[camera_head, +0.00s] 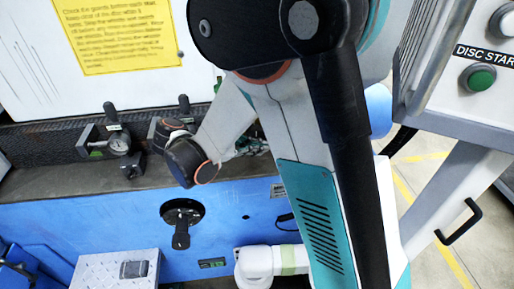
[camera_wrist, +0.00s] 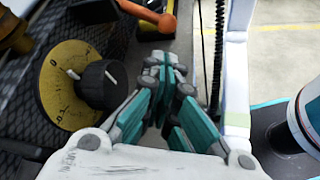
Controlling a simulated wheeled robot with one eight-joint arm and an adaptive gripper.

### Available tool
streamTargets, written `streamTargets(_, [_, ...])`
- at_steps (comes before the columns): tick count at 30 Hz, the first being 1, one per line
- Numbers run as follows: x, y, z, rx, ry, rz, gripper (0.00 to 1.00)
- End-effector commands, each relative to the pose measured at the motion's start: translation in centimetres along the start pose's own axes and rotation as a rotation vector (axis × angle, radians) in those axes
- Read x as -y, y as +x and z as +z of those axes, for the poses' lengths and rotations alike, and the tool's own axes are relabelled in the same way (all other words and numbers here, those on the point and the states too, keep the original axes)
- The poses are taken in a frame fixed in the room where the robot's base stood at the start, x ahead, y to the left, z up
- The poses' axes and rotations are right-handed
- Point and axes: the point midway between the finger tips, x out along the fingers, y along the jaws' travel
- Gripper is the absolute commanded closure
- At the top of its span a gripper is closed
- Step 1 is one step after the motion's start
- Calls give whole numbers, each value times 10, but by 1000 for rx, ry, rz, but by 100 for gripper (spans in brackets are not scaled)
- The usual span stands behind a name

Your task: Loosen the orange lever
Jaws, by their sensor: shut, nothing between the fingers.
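The orange lever (camera_wrist: 145,12) shows at the top of the wrist view, with a rounded knob at its right end. Its other end runs out of the top of the picture. My gripper (camera_wrist: 166,68) is shut and empty, its teal and grey fingers together. In the picture the fingertips lie below the lever's knob, with a visible gap between them. I cannot make out the lever in the head view, where my arm covers much of the middle.
A yellow dial (camera_wrist: 72,88) with a black knob (camera_wrist: 101,85) sits left of my gripper.

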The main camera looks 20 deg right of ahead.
Motion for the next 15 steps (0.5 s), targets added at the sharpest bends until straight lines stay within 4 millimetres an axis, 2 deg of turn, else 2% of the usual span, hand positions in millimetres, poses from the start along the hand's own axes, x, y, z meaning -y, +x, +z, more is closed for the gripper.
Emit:
streamTargets(1, [2, 12, -2, 2, 3, -3, 100])
streamTargets(6, [2, 42, -2, 1, 2, -3, 100])
streamTargets(10, [1, 59, -2, 0, 2, -3, 100])
streamTargets(15, [1, 71, -1, 0, 1, -2, 100])
